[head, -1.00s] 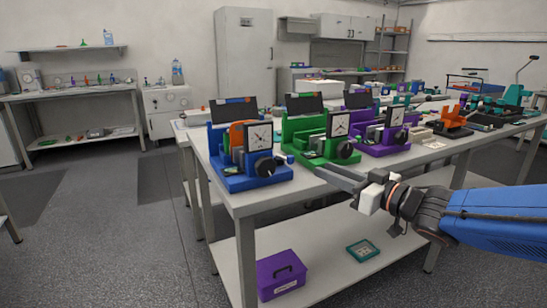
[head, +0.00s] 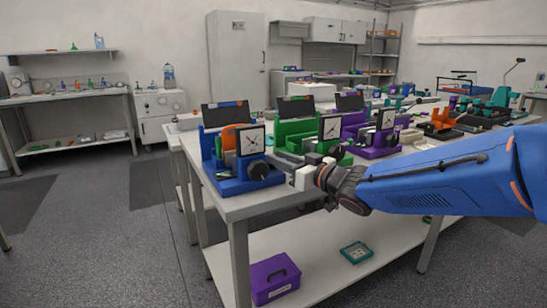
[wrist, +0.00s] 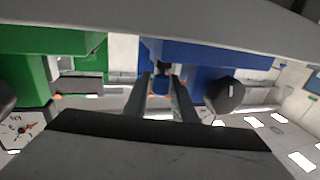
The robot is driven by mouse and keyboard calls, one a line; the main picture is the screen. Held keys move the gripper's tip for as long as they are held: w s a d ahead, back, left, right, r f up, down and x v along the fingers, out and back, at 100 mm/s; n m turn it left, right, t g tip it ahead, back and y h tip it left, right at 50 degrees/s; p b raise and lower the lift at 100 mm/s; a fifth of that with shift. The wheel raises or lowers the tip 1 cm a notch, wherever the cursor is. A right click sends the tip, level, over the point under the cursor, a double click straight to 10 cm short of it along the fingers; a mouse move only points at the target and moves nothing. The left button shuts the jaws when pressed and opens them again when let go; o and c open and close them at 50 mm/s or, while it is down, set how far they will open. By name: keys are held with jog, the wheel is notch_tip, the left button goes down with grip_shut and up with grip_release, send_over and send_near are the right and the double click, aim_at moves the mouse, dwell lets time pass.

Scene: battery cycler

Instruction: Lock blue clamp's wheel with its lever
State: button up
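The blue clamp (head: 240,185) stands at the near left corner of the workbench, with a square white dial and a black wheel (head: 259,171) on its front right. In the wrist view the blue clamp's body (wrist: 205,55) is at the top and its black wheel (wrist: 226,94) is right of my fingers. My gripper (head: 280,162) is just right of the wheel in the head view. In the wrist view my gripper (wrist: 161,85) has its two fingers apart. A small blue piece (wrist: 160,84), possibly the lever, shows between the fingertips; I cannot tell whether they touch it.
A green clamp (head: 297,131) stands close on the right, partly behind my wrist, and a purple clamp (head: 378,151) stands beyond it. A purple box (head: 274,278) and a teal tray (head: 356,252) are on the lower shelf. The floor at left is clear.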

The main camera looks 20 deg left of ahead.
jog(key=shift+x, duration=1.3)
grip_shut()
jog(key=shift+s+r+m+t+h, duration=0.1)
jog(key=shift+m+t+h, duration=0.55)
jog(key=shift+t, duration=0.35)
jog(key=shift+m+t+h, duration=0.75)
jog(key=shift+m+t, duration=0.2)
jog(key=shift+t, duration=0.15)
grip_release()
